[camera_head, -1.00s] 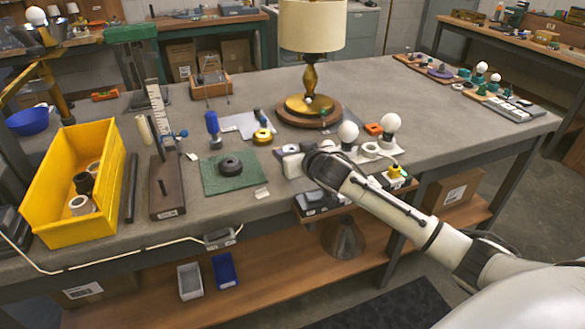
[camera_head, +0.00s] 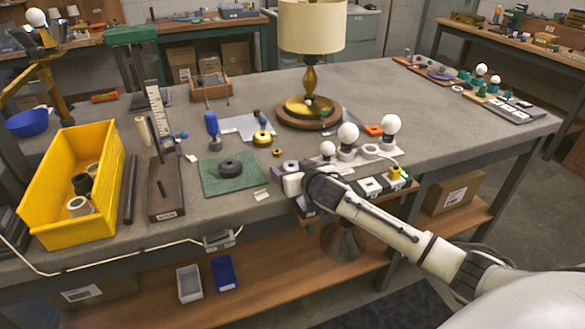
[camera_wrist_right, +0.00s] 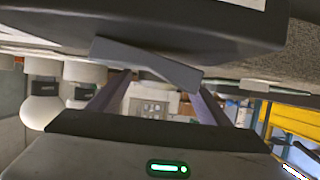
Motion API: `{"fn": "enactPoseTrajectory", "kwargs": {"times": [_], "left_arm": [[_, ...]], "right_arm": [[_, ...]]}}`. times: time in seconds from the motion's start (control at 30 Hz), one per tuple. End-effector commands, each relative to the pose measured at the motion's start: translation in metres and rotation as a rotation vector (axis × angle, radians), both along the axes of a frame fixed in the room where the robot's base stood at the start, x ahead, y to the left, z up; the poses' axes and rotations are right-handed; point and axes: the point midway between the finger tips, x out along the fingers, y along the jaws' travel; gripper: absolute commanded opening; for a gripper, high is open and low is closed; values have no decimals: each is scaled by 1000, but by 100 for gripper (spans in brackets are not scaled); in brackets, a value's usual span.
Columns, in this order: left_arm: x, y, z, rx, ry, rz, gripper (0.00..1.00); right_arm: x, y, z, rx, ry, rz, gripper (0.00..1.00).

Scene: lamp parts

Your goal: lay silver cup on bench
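No silver cup stands out clearly. A grey-metal flared piece (camera_head: 343,240) stands on the lower shelf, its top hidden by my right arm. A pale grey cup-like part (camera_head: 79,206) lies in the yellow bin (camera_head: 48,232) beside a dark one (camera_head: 83,183). My right gripper (camera_head: 291,184) is at the front edge of the bench (camera_head: 233,213), right of the green mat (camera_head: 220,175). In the right wrist view its two fingers (camera_wrist_right: 155,97) are spread apart, with a grey bar (camera_wrist_right: 147,62) across near their tips; I see no cup between them. My left gripper is out of view.
White bulbs (camera_head: 348,132) stand right of the gripper, near a white block with a yellow part (camera_head: 397,173). The lamp (camera_head: 311,75) stands behind. Small parts (camera_head: 278,152) lie near the mat. Open bench surface (camera_head: 460,130) lies to the right.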

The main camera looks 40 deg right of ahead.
Motion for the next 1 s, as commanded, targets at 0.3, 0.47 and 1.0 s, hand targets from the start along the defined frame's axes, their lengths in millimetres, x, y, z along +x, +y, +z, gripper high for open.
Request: {"fn": "enactPoseTrajectory", "kwargs": {"times": [0.3,0.47,1.0], "left_arm": [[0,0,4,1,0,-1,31],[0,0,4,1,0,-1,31],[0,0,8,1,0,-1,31]], "right_arm": [[0,0,7,-2,-1,1,71],[-18,4,11,-1,0,1,71],[-101,24,46,-1,0,1,71]]}}
